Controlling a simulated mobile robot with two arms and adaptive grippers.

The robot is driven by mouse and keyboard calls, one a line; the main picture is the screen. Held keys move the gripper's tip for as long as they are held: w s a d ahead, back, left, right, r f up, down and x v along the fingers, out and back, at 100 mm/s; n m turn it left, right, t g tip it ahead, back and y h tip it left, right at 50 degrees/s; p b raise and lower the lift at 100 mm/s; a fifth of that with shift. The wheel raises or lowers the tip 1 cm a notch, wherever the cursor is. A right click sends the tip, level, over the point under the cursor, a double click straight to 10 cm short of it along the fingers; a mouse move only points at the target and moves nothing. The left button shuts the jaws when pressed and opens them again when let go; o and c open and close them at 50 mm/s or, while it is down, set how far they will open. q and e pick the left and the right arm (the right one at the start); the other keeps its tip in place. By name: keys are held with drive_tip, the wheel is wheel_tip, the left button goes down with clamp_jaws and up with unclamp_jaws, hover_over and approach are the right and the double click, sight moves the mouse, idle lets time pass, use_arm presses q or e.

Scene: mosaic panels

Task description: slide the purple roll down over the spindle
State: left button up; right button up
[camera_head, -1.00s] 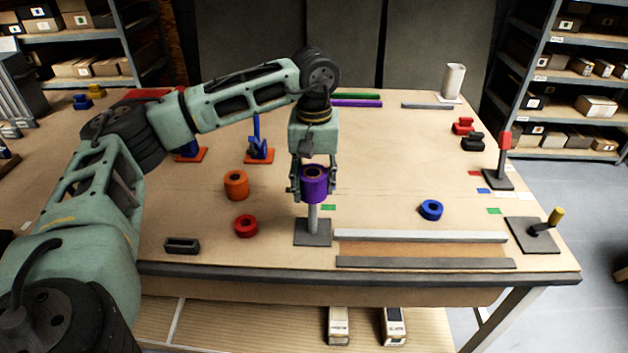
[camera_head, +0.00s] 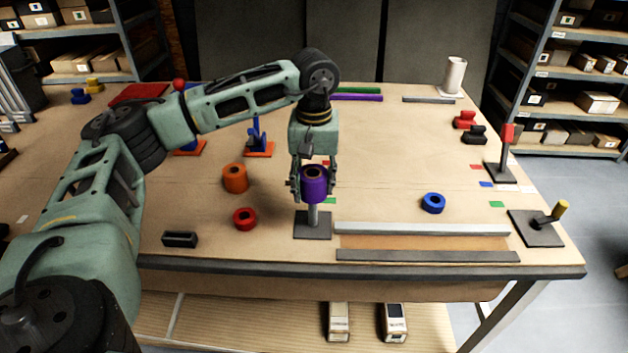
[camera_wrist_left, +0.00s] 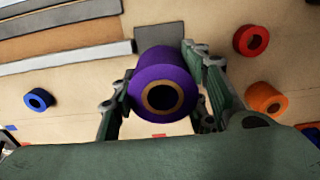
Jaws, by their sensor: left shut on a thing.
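The purple roll (camera_head: 314,186) is held upright in my left gripper (camera_head: 313,191), with one finger on each side. It also shows in the left wrist view (camera_wrist_left: 161,88), where its brown core and dark hole face the camera. The grey spindle (camera_head: 313,214) stands on a dark square base (camera_head: 300,228) right below the roll. The spindle's lower part shows between roll and base, so the roll is above the base. Its top is hidden, and I cannot tell how far it is inside the roll. My right gripper is out of view.
An orange roll (camera_head: 235,179) and a red roll (camera_head: 245,218) stand left of the spindle. A blue roll (camera_head: 433,203) lies to the right. Grey rails (camera_head: 420,229) run along the table's front right. A dark block (camera_head: 180,239) lies front left.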

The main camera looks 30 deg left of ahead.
sight(314, 213)
use_arm(q)
drive_tip(key=shift+f+b, duration=1.45)
drive_tip(key=shift+f, duration=0.6)
drive_tip(key=shift+f+b, duration=2.2)
drive_tip(key=shift+f, duration=0.7)
drive_tip(key=o, duration=1.3)
drive_tip(key=shift+r, duration=0.15)
wheel_tip(314, 213, up, 12)
drive_tip(key=shift+f, duration=0.1)
